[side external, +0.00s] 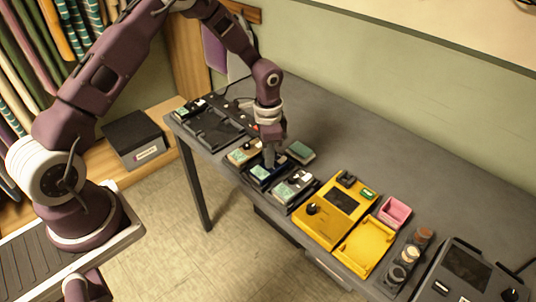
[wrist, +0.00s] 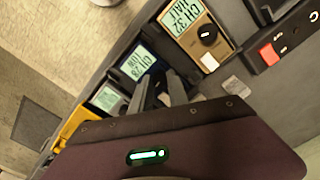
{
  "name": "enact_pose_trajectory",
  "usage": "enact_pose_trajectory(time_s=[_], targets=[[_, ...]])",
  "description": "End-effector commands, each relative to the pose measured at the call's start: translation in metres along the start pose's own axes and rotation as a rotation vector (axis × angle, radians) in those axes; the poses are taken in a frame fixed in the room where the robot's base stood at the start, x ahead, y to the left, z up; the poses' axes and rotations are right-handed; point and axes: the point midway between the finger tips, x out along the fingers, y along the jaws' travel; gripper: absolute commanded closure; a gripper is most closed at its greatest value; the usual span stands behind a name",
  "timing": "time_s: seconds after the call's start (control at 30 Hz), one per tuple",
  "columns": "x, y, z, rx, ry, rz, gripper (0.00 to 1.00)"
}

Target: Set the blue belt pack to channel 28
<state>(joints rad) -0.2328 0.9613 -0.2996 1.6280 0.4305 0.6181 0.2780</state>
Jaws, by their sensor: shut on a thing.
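The blue belt pack (side external: 260,174) lies on the grey table between a tan pack (side external: 243,153) and a light grey pack (side external: 292,188). In the wrist view, the blue pack's lit screen (wrist: 138,65) seems to read CH 28, with a smaller word that looks like LOW. My gripper (side external: 269,160) points down at the blue pack. In the wrist view its fingers (wrist: 159,82) are shut at the pack's knob end, beside the screen. The knob itself is hidden between the fingers.
The tan pack's screen (wrist: 181,22) reads CH 32 HALF. A yellow unit (side external: 318,229), a pink bin (side external: 394,211) and a dark console (side external: 466,275) stand to the right. The table behind is clear.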

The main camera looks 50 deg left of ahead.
Motion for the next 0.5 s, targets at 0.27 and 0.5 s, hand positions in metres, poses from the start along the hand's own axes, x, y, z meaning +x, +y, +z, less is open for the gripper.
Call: enact_pose_trajectory(time_s=[0.27,0.5], targets=[[-0.0001,0.0,-0.0001,0.032,0.0,0.0,1.0],[-0.0001,0.0,-0.0001,0.033,0.0,0.0,1.0]])
